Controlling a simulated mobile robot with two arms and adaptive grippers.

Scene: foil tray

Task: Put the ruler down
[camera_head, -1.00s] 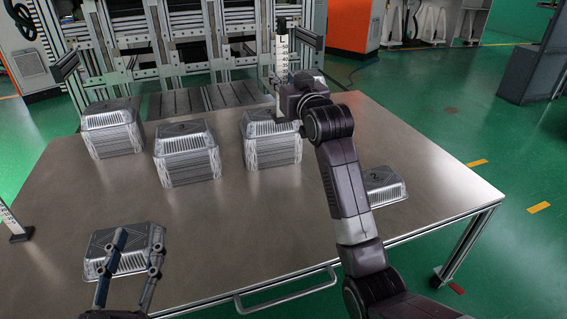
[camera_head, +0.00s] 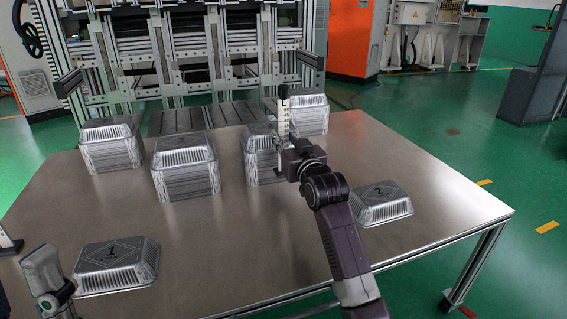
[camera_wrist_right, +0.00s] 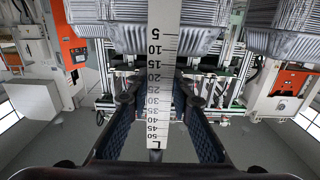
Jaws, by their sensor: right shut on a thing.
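A white ruler with black marks (camera_head: 283,122) stands upright in the head view, in front of the third foil tray stack (camera_head: 256,160). My right gripper (camera_head: 286,146) is shut on the ruler. The ruler's lower end is partly hidden, and I cannot tell whether it touches the table. In the right wrist view the ruler (camera_wrist_right: 163,75) runs between the two fingers, with marks from 5 to 50 and an L showing. Part of my left arm (camera_head: 48,272) shows at the lower left; its fingertips are not clear.
Tray stacks stand at the left (camera_head: 110,155), centre-left (camera_head: 187,178) and behind the ruler (camera_head: 308,112). Tray 1 (camera_head: 117,272) and tray 2 (camera_head: 382,207) lie apart on the metal table (camera_head: 230,235). The middle front is clear.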

